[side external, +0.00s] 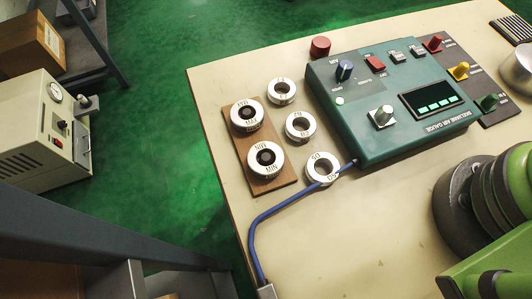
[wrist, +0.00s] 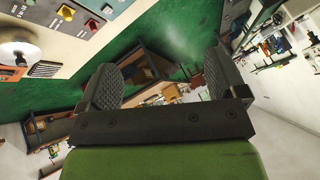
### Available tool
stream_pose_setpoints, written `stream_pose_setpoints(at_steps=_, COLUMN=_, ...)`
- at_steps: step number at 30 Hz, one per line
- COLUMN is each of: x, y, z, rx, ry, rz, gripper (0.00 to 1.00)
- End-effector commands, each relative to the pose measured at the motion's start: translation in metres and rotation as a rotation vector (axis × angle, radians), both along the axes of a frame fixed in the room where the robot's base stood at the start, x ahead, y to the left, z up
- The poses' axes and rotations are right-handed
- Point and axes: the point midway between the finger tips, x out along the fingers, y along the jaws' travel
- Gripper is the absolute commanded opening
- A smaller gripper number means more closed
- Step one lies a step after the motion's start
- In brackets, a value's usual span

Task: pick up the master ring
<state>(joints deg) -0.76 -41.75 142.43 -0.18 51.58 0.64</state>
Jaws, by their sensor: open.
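Several silver rings lie on the table in the side external view. A ring marked MAX (side external: 238,117) and a ring marked MIN (side external: 276,168) sit on posts of a brown wooden board (side external: 246,148). Loose rings lie to the right of the board: one at the back (side external: 272,92), one in the middle (side external: 290,127), and one marked GO (side external: 310,167) near a blue hose. No label reads "master", so I cannot tell which one is meant. My gripper (wrist: 160,78) shows in the wrist view, open and empty, pointing away from the rings. Its fingertips are not visible in the side external view.
A teal air gauge box (side external: 360,140) stands right of the rings, with a blue hose (side external: 283,208) running to the table's front edge. A red cylinder (side external: 320,47) stands behind. A dark panel with coloured knobs (side external: 457,60) is at the right. The front table is mostly clear.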

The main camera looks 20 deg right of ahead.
Motion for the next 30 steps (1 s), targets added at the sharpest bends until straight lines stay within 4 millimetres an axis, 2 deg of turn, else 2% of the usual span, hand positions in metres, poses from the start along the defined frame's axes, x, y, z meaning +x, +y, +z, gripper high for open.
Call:
stream_pose_setpoints(at_steps=5, x=0.027, y=0.018, z=0.002, rx=0.015, ry=0.097, rz=0.052, gripper=0.91)
stream_pose_setpoints(at_steps=8, x=0.052, y=0.040, z=-0.002, rx=0.017, ry=0.180, rz=0.088, gripper=0.91)
stream_pose_setpoints(at_steps=11, x=0.074, y=0.068, z=-0.012, rx=0.008, ry=0.258, rz=0.122, gripper=0.91)
stream_pose_setpoints(at_steps=16, x=0.100, y=0.127, z=-0.047, rx=-0.039, ry=0.384, rz=0.172, gripper=0.91)
stream_pose_setpoints(at_steps=20, x=0.106, y=0.176, z=-0.086, rx=-0.095, ry=0.468, rz=0.206, gripper=0.91)
stream_pose_setpoints(at_steps=24, x=0.098, y=0.224, z=-0.135, rx=-0.167, ry=0.535, rz=0.233, gripper=0.91)
stream_pose_setpoints(at_steps=27, x=0.087, y=0.248, z=-0.165, rx=-0.211, ry=0.564, rz=0.246, gripper=0.91)
stream_pose_setpoints(at_steps=30, x=0.078, y=0.262, z=-0.187, rx=-0.243, ry=0.581, rz=0.252, gripper=0.91)
